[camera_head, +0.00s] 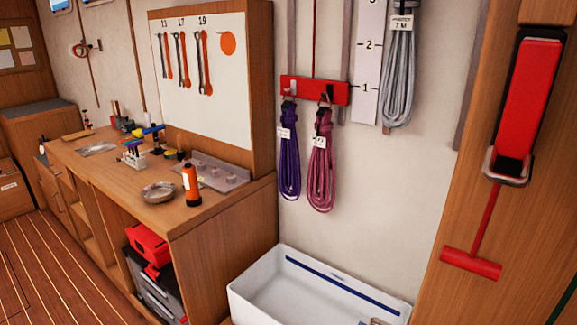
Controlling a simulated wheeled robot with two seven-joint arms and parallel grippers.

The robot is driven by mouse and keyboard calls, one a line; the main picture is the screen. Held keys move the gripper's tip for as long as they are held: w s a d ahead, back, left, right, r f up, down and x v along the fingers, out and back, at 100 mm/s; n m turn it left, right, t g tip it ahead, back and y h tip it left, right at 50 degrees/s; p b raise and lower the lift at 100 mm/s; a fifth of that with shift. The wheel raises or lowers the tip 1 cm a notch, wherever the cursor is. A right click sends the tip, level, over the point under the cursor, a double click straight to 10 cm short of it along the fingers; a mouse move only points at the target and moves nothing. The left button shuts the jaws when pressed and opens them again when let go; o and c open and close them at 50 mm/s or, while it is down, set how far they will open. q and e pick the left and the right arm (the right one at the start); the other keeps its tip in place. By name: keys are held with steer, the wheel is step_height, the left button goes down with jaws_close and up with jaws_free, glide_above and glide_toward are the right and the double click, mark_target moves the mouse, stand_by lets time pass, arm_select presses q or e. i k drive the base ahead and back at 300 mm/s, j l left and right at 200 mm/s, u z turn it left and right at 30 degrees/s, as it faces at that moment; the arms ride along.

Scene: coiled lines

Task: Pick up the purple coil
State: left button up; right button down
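The purple coil (289,165) hangs on the wall from the left hook of a red hook board (315,90). It is a long, dark purple bundle of line with a small white tag near its top. A pink-magenta coil (321,170) hangs close beside it on the right hook, also with a white tag. Neither of my grippers can be made out in the head view.
A white bin (256,294) with a blue stripe stands below the coils. A wooden workbench (207,217) with tools, a dish (159,192) and an orange bottle (191,184) is to the left. A grey coil (399,75) hangs higher right, near a wooden panel.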

mark_target(288, 168)
steer(key=i+j, duration=0.15)
steer(key=j, duration=0.2)
steer(key=i+j, duration=0.2)
steer(key=j, duration=0.2)
steer(key=i+j, duration=0.15)
steer(key=j, duration=0.2)
steer(key=i+j, duration=0.15)
steer(key=j, duration=0.2)
steer(key=i+j, duration=0.15)
steer(key=j, duration=0.25)
steer(key=i+j+u, duration=0.1)
steer(key=j, duration=0.25)
steer(key=i+j, duration=0.25)
steer(key=j, duration=0.1)
